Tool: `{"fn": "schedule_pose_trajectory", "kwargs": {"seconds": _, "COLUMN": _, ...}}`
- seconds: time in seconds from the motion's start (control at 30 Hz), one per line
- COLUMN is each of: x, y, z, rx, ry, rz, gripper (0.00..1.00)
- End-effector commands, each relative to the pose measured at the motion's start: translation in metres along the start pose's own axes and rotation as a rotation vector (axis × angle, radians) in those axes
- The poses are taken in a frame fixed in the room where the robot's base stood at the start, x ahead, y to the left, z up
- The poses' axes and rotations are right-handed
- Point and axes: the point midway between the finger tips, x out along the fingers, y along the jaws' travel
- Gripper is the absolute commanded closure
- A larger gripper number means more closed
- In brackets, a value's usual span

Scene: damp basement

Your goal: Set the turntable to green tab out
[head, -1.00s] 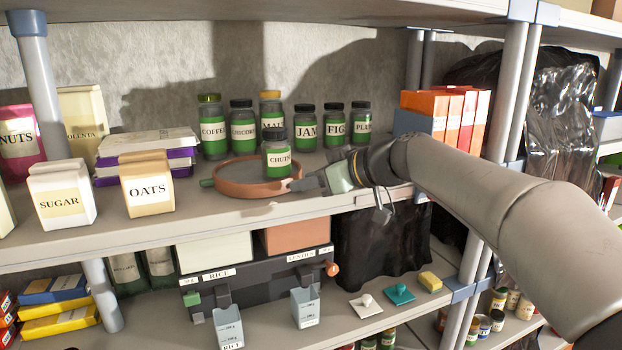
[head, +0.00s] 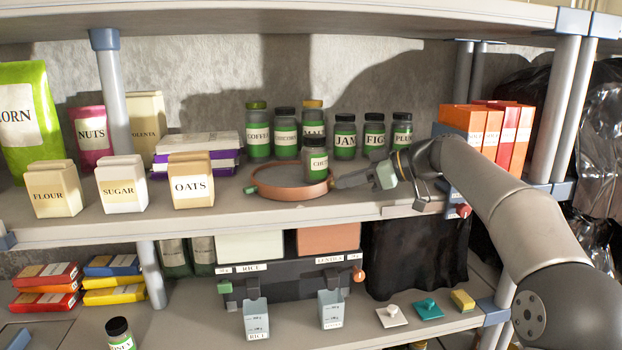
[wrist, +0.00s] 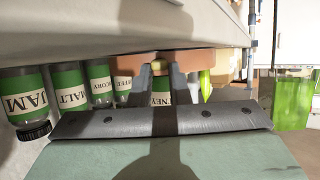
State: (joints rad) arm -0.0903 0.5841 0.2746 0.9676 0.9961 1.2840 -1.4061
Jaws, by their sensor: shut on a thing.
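The turntable (head: 262,190) is a round, low tray with an orange-brown rim and a grey top, on the middle shelf. Its green tab (head: 250,190) sticks out at the left, slightly toward the front. A chutney jar (head: 316,160) with a green label stands on its right part. My gripper (head: 335,183) is at the turntable's right edge. In the wrist view, which is upside down, my gripper (wrist: 163,72) is shut at the orange rim (wrist: 205,62), apparently on a small yellowish tab (wrist: 185,67). The fingers partly hide the tab and the chutney jar.
Several jars, including coffee (head: 258,130) and plum (head: 402,130), stand close behind the turntable. The oats box (head: 191,182) is to its left, by stacked books (head: 198,145). Orange boxes (head: 468,128) and a post (head: 562,110) stand right.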

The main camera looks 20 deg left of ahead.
Motion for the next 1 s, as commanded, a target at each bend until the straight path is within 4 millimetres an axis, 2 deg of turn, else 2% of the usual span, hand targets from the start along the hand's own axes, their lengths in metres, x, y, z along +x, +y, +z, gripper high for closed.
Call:
{"fn": "schedule_pose_trajectory", "kwargs": {"seconds": 0.1, "x": -0.007, "y": 0.005, "z": 0.000, "rx": -0.001, "ry": 0.006, "rz": -0.001, "gripper": 1.00}}
{"fn": "schedule_pose_trajectory", "kwargs": {"seconds": 0.37, "x": -0.006, "y": 0.004, "z": 0.000, "rx": -0.002, "ry": 0.006, "rz": -0.001, "gripper": 1.00}}
{"fn": "schedule_pose_trajectory", "kwargs": {"seconds": 0.4, "x": -0.006, "y": 0.004, "z": 0.001, "rx": -0.002, "ry": 0.006, "rz": -0.001, "gripper": 0.73}}
{"fn": "schedule_pose_trajectory", "kwargs": {"seconds": 0.43, "x": -0.006, "y": 0.004, "z": 0.001, "rx": -0.002, "ry": 0.006, "rz": -0.001, "gripper": 0.64}}
{"fn": "schedule_pose_trajectory", "kwargs": {"seconds": 0.47, "x": -0.006, "y": 0.004, "z": 0.001, "rx": -0.002, "ry": 0.005, "rz": -0.001, "gripper": 0.62}}
{"fn": "schedule_pose_trajectory", "kwargs": {"seconds": 0.77, "x": -0.007, "y": 0.004, "z": 0.002, "rx": -0.001, "ry": 0.004, "rz": -0.001, "gripper": 0.62}}
{"fn": "schedule_pose_trajectory", "kwargs": {"seconds": 0.87, "x": -0.015, "y": 0.005, "z": 0.003, "rx": -0.002, "ry": 0.004, "rz": 0.002, "gripper": 0.62}}
{"fn": "schedule_pose_trajectory", "kwargs": {"seconds": 1.0, "x": -0.041, "y": 0.005, "z": 0.004, "rx": -0.003, "ry": 0.004, "rz": 0.005, "gripper": 0.62}}
